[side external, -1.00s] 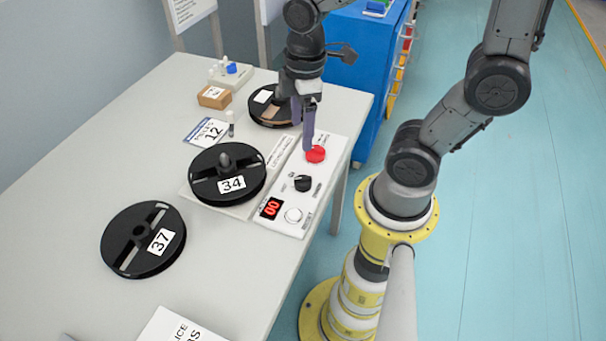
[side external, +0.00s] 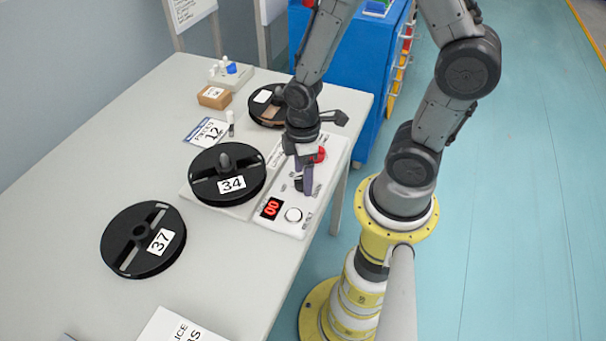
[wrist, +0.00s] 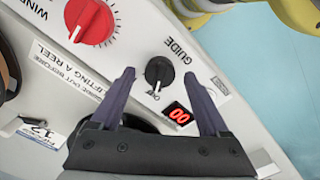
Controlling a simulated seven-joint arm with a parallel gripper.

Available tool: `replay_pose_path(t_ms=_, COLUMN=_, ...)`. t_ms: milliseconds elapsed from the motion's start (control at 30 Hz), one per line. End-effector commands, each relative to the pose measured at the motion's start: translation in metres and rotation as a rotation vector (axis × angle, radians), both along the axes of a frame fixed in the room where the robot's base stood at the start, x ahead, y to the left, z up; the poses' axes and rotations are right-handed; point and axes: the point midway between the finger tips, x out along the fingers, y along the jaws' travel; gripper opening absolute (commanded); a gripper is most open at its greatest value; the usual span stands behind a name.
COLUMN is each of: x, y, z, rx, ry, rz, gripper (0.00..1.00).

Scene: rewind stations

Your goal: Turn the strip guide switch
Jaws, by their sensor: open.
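The strip guide switch is a black knob (wrist: 159,72) labelled GUIDE on the white control panel (side external: 328,163). In the wrist view it lies between and just beyond the fingertips of my gripper (wrist: 159,76). My gripper (side external: 303,190) is open and empty, low over the panel in the side view. There its fingers partly hide the black knob. I cannot tell whether a finger touches the knob. The knob's pointer end is turned toward the small lettering at its lower side in the wrist view.
A red winder knob (wrist: 90,22) sits beside the guide knob.

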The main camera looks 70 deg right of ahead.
Motion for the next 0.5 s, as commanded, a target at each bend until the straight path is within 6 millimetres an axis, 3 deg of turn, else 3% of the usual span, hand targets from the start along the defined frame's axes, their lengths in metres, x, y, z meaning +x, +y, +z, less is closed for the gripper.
replay_pose_path(t_ms=367, x=0.0001, y=0.0, z=-0.0066, rx=0.0, ry=-0.001, rz=0.0, gripper=0.79)
replay_pose_path(t_ms=500, x=0.0002, y=0.0, z=-0.0064, rx=0.0, ry=-0.001, rz=0.0, gripper=0.57)
